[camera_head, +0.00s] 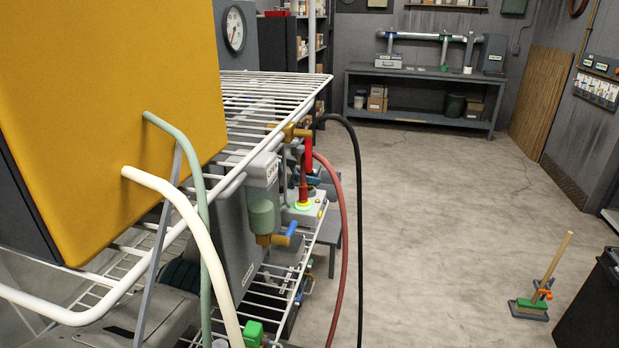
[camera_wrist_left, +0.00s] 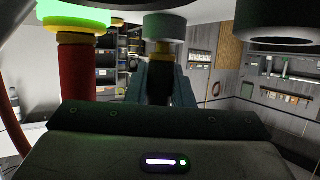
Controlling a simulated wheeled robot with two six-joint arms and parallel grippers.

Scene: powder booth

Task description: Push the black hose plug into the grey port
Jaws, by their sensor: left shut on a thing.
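My left gripper (camera_head: 313,172) is partly hidden behind the red hose in the head view. The left wrist view shows its two blue-grey fingers (camera_wrist_left: 157,88) shut on the black hose plug (camera_wrist_left: 158,82). The plug's yellow collar lies right at the mouth of the grey port (camera_wrist_left: 164,28), in line with it. I cannot tell how far the plug is in. The port's ring is not lit. In the head view the black hose (camera_head: 356,190) arches over and hangs down to the right. My right gripper is not in view.
A red plug (camera_wrist_left: 78,82) sits beside it in a port with a glowing green ring (camera_head: 303,205). Its red hose (camera_head: 342,205) hangs close by. Another grey port (camera_wrist_left: 280,22) is at the right. The white wire rack (camera_head: 270,100) and a filter unit (camera_head: 262,205) stand near.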

